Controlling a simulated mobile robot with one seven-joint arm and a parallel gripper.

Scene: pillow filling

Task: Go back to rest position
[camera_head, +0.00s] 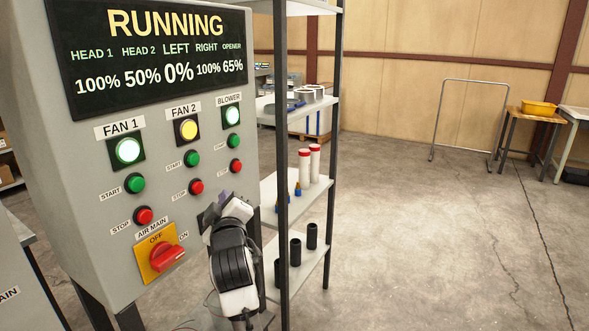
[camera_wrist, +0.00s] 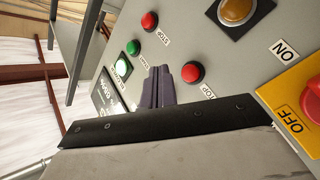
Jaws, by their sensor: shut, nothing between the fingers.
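My gripper (camera_head: 207,212) is in front of the lower right part of the grey control panel (camera_head: 215,70), below the FAN 2 and BLOWER buttons. In the wrist view its two dark fingers (camera_wrist: 157,88) are shut together with nothing between them. They appear beside a red stop button (camera_wrist: 192,73); whether they touch the panel cannot be told. The panel's display (camera_head: 160,45) reads RUNNING. The FAN 1 lamp (camera_head: 128,150) and BLOWER lamp (camera_head: 232,117) glow greenish white, and the FAN 2 lamp (camera_head: 187,130) is yellow. The red AIR MAIN handle (camera_head: 166,258) sits below.
A metal shelf rack (camera_head: 283,110) stands close right of my arm, holding red-capped white tubes (camera_head: 309,165) and black cylinders (camera_head: 303,245). Open concrete floor (camera_head: 430,230) lies to the right. A metal frame (camera_head: 438,120) and a table with a yellow tray (camera_head: 538,108) stand farther back.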

